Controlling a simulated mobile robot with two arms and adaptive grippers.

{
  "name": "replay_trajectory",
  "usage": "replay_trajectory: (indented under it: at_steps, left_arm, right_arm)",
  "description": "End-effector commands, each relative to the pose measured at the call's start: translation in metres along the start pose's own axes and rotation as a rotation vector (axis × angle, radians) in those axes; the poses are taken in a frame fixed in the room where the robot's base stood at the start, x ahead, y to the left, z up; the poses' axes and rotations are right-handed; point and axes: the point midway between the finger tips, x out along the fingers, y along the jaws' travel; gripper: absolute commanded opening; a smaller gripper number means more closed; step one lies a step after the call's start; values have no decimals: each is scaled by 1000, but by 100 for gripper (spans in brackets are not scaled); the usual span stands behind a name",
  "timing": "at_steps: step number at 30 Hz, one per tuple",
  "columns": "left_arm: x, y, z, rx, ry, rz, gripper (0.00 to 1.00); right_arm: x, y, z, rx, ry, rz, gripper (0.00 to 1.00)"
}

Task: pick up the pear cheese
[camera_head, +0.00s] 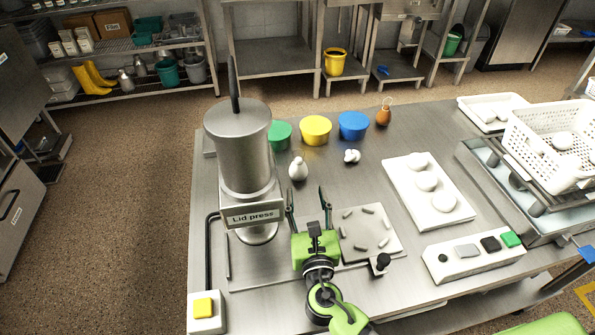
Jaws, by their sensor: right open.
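A white pear-shaped cheese (298,169) with a small knob on top stands upright on the steel table. A brown pear-shaped piece (384,113) with a loop at its top stands farther back, beside the blue tub. My right gripper (307,191) is open and empty, its two fingers pointing away from me. The white pear cheese shows just beyond the fingertips, near the left one; I see a gap between them. My left gripper is not in view.
The lid press (238,150) stands close on the left. Green (279,135), yellow (315,130) and blue (353,125) tubs line the back. A small white knotted piece (352,156) lies right of the pear cheese. A white board (428,208) with round cheeses is farther right.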

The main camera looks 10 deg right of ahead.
Motion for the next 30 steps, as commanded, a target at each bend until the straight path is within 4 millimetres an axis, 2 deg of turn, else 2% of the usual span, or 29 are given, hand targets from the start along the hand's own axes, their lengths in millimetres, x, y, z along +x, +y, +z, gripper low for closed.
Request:
replay_trajectory:
  at_steps: [1,5,15,23,30]
  left_arm:
    - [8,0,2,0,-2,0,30]
    - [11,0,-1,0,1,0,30]
    - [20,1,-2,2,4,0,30]
    - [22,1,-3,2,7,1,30]
    - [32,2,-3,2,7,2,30]
  right_arm:
    - [1,0,-8,-1,-1,1,46]
    - [12,0,-9,-2,-3,1,46]
    - [75,0,-8,-1,-3,-1,46]
    - [94,1,-5,1,-2,0,46]
    - [129,3,-2,-1,-2,0,46]
